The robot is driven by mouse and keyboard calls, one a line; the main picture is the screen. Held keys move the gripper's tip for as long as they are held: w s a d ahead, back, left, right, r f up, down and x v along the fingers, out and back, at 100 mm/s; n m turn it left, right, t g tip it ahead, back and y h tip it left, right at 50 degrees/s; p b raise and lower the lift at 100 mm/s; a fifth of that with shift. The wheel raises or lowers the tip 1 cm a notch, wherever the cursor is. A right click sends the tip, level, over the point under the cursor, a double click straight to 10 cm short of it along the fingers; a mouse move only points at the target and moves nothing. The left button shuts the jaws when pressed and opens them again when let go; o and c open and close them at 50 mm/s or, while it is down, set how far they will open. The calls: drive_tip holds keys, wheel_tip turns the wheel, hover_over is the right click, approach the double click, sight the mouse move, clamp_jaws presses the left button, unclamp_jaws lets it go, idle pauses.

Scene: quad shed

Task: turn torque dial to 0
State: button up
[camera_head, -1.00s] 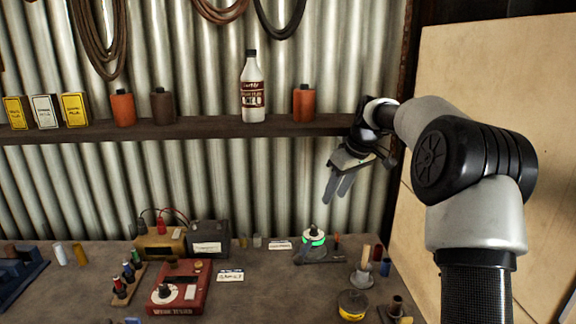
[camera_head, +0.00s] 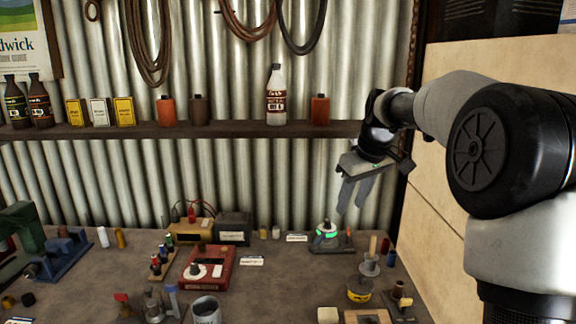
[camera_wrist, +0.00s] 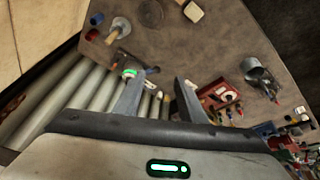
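A small round dial with a glowing green ring (camera_head: 326,234) stands at the back right of the bench, on a dark base. It also shows in the wrist view (camera_wrist: 129,73), near the left fingertip. A red box (camera_head: 211,273) with a white round dial and dark knob (camera_head: 195,270) sits left of it. The red box also shows in the wrist view (camera_wrist: 219,97). I cannot read which dial is the torque one, nor its setting. My gripper (camera_head: 354,205) hangs above the bench, up and right of the green-ringed dial, open and empty, touching nothing.
A dark box (camera_head: 233,226) and a tan box (camera_head: 190,230) stand behind the red box. A yellow tin (camera_head: 359,290) and a grey spool-like part (camera_head: 369,264) stand at the right. A shelf (camera_head: 240,129) crosses the corrugated wall. The bench middle is mostly clear.

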drive_tip(key=s+a+r+m+h+p, duration=0.15)
drive_tip(key=s+r, duration=0.35)
drive_tip(key=s, duration=0.6)
drive_tip(key=s+f+m+t+p, duration=0.1)
drive_tip(key=s+f+m, duration=0.2)
drive_tip(key=s, duration=2)
drive_tip(key=shift+s+f+m+t+p, duration=0.2)
drive_tip(key=shift+s+m+t+p, duration=0.2)
drive_tip(key=shift+m, duration=0.35)
